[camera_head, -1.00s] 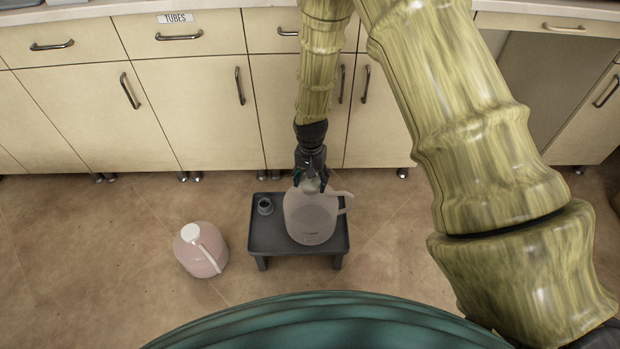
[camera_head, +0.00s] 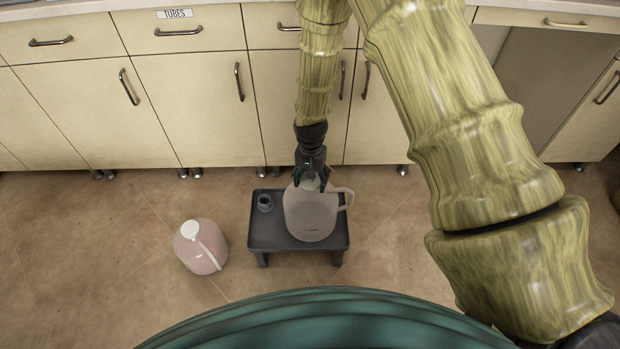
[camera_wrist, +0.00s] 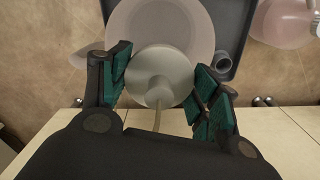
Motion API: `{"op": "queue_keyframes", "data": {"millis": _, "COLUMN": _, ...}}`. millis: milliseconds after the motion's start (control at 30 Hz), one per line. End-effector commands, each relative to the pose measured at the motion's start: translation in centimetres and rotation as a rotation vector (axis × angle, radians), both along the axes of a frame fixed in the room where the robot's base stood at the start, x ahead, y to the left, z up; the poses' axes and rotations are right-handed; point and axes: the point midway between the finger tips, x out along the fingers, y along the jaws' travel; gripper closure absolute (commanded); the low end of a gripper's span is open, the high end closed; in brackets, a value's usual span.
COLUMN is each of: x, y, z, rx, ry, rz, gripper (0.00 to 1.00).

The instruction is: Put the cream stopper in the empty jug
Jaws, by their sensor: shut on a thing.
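A pale pinkish-grey jug (camera_head: 311,214) with a side handle stands upright on a low dark stool. My gripper (camera_head: 310,184) is over its mouth and points down. In the wrist view my gripper (camera_wrist: 163,85) is shut on the cream stopper (camera_wrist: 160,70), a pale round disc between the teal pads. The jug body (camera_wrist: 125,22) shows directly beneath the stopper. The fingers and stopper hide the mouth, so I cannot tell whether the stopper sits in it. A second, pinker jug (camera_head: 205,252) with a white cap (camera_head: 191,230) stands on the floor to the left.
The dark stool (camera_head: 275,238) also bears a small grey ring-shaped piece (camera_head: 264,202) at its left back corner. Cream cabinets (camera_head: 190,105) run behind the stool. The brown floor (camera_head: 110,260) is clear at the far left.

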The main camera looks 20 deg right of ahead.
Motion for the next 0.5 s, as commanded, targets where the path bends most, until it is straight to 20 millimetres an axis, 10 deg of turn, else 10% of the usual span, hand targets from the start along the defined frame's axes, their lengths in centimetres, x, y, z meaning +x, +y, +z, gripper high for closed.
{"op": "queue_keyframes", "data": {"millis": 500, "x": 0.01, "y": 0.00, "z": -0.99, "rx": 0.000, "ry": 0.000, "rz": 0.000, "gripper": 0.63}}
